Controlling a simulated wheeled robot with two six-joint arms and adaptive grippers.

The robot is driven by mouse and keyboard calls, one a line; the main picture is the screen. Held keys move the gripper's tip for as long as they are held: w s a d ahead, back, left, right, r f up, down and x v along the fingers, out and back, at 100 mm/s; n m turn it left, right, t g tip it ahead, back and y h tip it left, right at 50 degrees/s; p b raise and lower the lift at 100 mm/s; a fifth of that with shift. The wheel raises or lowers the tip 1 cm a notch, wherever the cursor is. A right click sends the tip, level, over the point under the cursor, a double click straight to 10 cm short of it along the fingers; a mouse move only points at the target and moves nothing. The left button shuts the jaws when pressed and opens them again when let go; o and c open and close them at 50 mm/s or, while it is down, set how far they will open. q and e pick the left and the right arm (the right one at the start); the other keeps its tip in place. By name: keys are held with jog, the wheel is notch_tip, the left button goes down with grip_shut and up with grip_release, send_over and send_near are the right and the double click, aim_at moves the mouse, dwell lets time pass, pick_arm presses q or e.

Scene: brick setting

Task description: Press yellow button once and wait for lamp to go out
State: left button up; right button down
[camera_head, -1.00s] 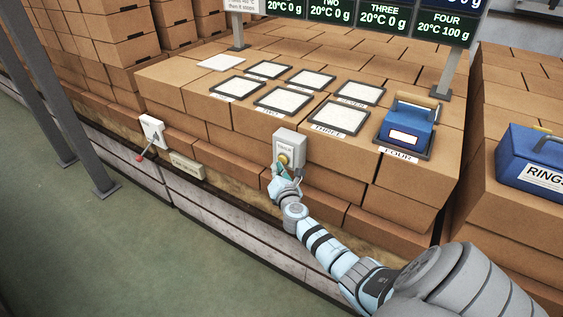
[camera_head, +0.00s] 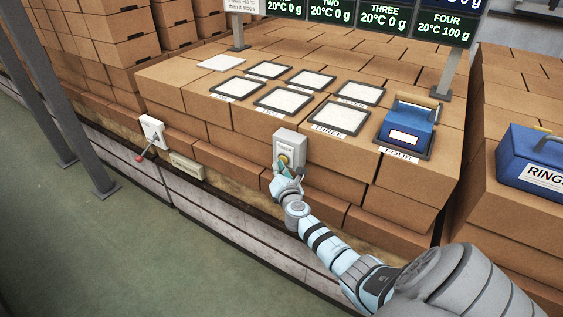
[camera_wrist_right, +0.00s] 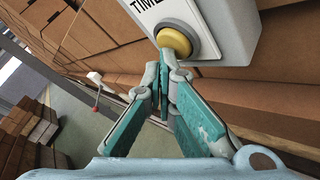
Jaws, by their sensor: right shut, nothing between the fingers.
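The yellow button (camera_head: 284,158) is a round dome on a grey-white box (camera_head: 290,146) fixed to the front of the brick stack. In the right wrist view the yellow button (camera_wrist_right: 175,41) sits in a grey ring below a label that begins "TIME". My right gripper (camera_head: 283,168) is shut and empty, just in front of and below the button. In the right wrist view its teal fingertips (camera_wrist_right: 168,62) meet at the button's lower edge; I cannot tell whether they touch it. I cannot make out a lit lamp. My left gripper is not in view.
A white box with a red-tipped lever (camera_head: 152,132) is on the front face to the left. Framed white pads (camera_head: 283,99) lie on top, and a blue case (camera_head: 407,124) stands on pad FOUR. Another blue case (camera_head: 535,160) is at right. Display screens (camera_head: 384,15) hang at the back.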

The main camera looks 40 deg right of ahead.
dwell(0.4)
jog(key=shift+s+a, duration=0.25)
jog(key=shift+a, duration=0.5)
jog(key=shift+a+p, duration=0.1)
jog(key=shift+p, duration=0.2)
jog(key=a, duration=0.1)
jog(key=s+a, duration=0.1)
jog(key=a, duration=0.1)
jog(key=a+p, duration=0.1)
jog(key=shift+s+a, duration=0.25)
jog(key=shift+a, duration=0.05)
dwell(0.3)
